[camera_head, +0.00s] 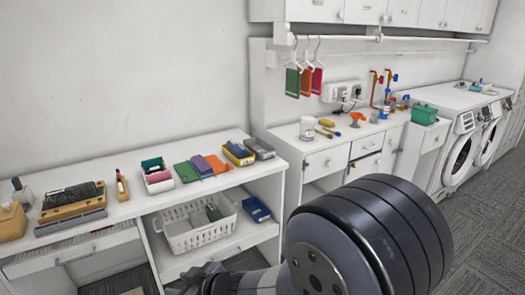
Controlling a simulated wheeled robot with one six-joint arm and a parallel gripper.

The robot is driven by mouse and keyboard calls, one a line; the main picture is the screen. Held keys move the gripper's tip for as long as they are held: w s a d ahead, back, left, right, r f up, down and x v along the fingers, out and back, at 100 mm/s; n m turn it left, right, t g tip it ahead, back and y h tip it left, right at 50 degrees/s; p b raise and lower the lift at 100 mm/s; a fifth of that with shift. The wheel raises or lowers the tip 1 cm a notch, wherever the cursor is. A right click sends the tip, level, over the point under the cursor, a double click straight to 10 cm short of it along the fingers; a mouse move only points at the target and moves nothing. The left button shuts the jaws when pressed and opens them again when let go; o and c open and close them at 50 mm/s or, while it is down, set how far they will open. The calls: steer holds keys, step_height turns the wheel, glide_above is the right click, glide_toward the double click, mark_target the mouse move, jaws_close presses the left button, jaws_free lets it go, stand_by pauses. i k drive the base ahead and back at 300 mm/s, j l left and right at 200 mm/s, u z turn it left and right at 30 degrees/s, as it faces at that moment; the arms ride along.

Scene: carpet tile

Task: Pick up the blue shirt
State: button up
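A blue folded cloth (257,209) lies on the lower shelf, to the right of the white basket. A bluish-purple folded cloth (201,165) lies on the counter between a green one (186,172) and an orange-red one (217,164). I cannot tell for sure which blue piece is the shirt. My gripper (194,279) shows small and dark at the bottom edge, in front of and below the lower shelf, apart from the cloths. My arm hides part of it, and its opening cannot be made out.
Small hangers with coloured cloths (304,82) hang from a rail. Washing machines (462,160) stand far right. Carpet (485,250) is clear at right.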

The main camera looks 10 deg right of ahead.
mark_target(237, 150)
steer(key=i+j+z, duration=0.1)
steer(key=i+z, duration=0.35)
steer(key=i+j+z, duration=0.25)
steer(key=i+z, duration=0.25)
steer(key=i+j, duration=0.45)
steer(key=i, duration=0.15)
steer(key=i+j, duration=0.45)
steer(key=i+l+z, duration=0.05)
steer(key=i, duration=0.05)
